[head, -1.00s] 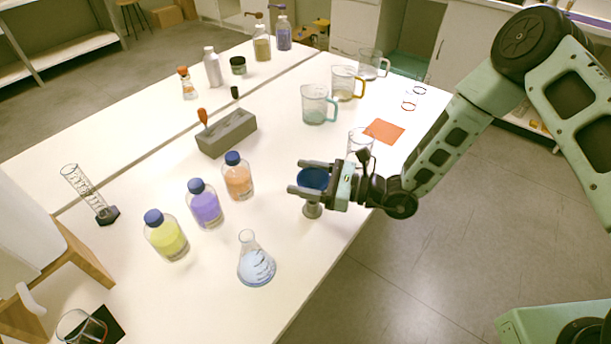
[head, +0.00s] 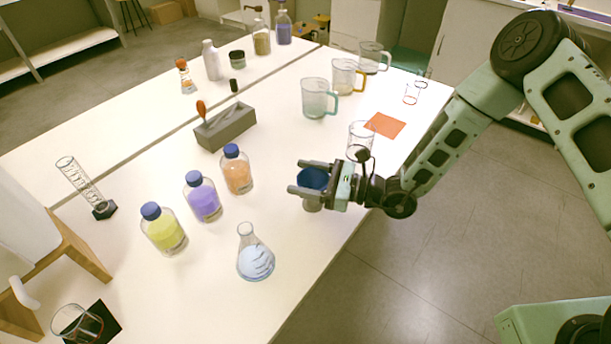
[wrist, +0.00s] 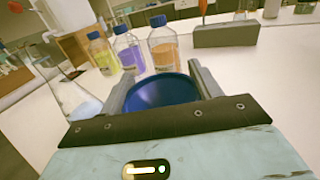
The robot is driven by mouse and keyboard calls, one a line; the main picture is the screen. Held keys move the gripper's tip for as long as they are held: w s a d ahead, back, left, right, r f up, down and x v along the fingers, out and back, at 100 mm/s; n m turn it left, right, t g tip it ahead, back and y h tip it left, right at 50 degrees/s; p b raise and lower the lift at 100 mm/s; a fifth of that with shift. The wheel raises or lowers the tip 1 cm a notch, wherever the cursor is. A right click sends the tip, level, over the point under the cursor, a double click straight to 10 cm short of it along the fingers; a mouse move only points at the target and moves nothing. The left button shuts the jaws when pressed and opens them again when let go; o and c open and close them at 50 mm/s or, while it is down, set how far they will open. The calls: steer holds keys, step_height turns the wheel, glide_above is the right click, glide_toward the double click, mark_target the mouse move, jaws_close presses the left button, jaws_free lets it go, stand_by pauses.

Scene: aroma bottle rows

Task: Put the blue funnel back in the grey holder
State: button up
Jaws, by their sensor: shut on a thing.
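The blue funnel (head: 313,180) is between the fingers of my gripper (head: 306,178), which is shut on it. In the wrist view its wide round blue mouth (wrist: 163,92) faces up between the two fingers. A small pale grey piece (head: 312,205) shows just under the funnel; I cannot tell whether it is the funnel's lower part or a separate thing. The grey holder (head: 226,130) is a long block on the table, left of and beyond my gripper, with an orange-handled tool (head: 201,109) upright at its left end. It also shows at the top of the wrist view (wrist: 225,35).
Yellow (head: 163,232), purple (head: 203,200) and orange (head: 237,172) bottles stand left of my gripper. A conical flask (head: 255,257) stands in front. A clear beaker (head: 360,138) is close behind my gripper. Handled jugs (head: 318,98) stand farther back. The table between gripper and holder looks clear.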

steer(key=shift+f, duration=0.45)
steer(key=o, duration=1)
steer(key=shift+o, duration=0.2)
steer(key=b+v, duration=0.2)
steer(key=v, duration=1.5)
steer(key=shift+d+b, duration=0.25)
steer(key=shift+b, duration=0.1)
steer(key=shift+r, duration=0.15)
